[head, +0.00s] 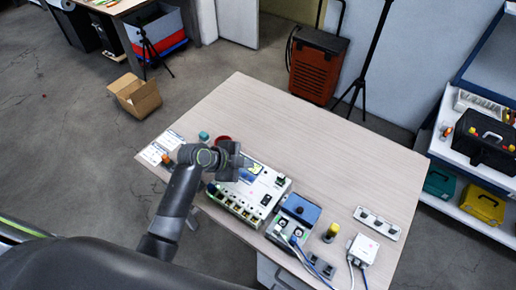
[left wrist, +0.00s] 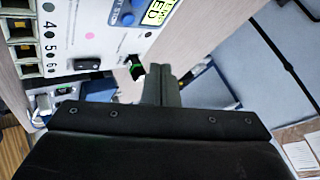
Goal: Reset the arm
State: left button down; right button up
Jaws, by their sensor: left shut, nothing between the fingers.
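My left gripper (head: 243,161) is over the white sensor board (head: 262,190) near the middle of the table (head: 305,140). In the left wrist view its fingers (left wrist: 161,84) are together and nothing is between them. The board's panel (left wrist: 90,30) shows there with numbered slots, a black switch (left wrist: 87,64), a green-lit black part (left wrist: 135,68) and a blue knob. The fingertips appear close to the green-lit part; I cannot tell whether they touch it. My right gripper is not in view.
A blue-lidded box (head: 300,208), a yellow-topped cylinder (head: 331,232), a white box (head: 362,249) with cables and a grey strip (head: 377,223) stand right of the board. A teal item (head: 204,136) and a red item (head: 223,140) are behind my arm. The table's back is clear.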

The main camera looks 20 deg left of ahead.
pick_arm(q)
jog(key=s+a+r+n+g+y, duration=0.1)
jog(key=s+a+n+y, duration=0.2)
jog(key=s+a+n, duration=0.45)
jog(key=s+a+n+g+y, duration=0.1)
jog(key=s+a+n+y, duration=0.3)
jog(key=s, duration=0.7)
jog(key=s+a+r+n+g+y, duration=0.1)
jog(key=s+a+n, duration=0.2)
jog(key=s+n, duration=0.55)
notch_tip(320, 180, down, 28)
jog(key=s+a+m+g+b, duration=0.1)
jog(key=s+m+b, duration=0.1)
jog(key=b, duration=0.2)
jog(key=s+f+b, duration=0.1)
jog(key=s+f, duration=0.6)
jog(key=f, duration=0.2)
jog(key=s+d+f+g+b, duration=0.1)
jog(key=s+f, duration=0.6)
jog(key=f, duration=0.2)
jog(key=shift+s+f+h+b, duration=0.3)
jog(key=shift+f+b, duration=0.05)
jog(key=shift+f, duration=0.05)
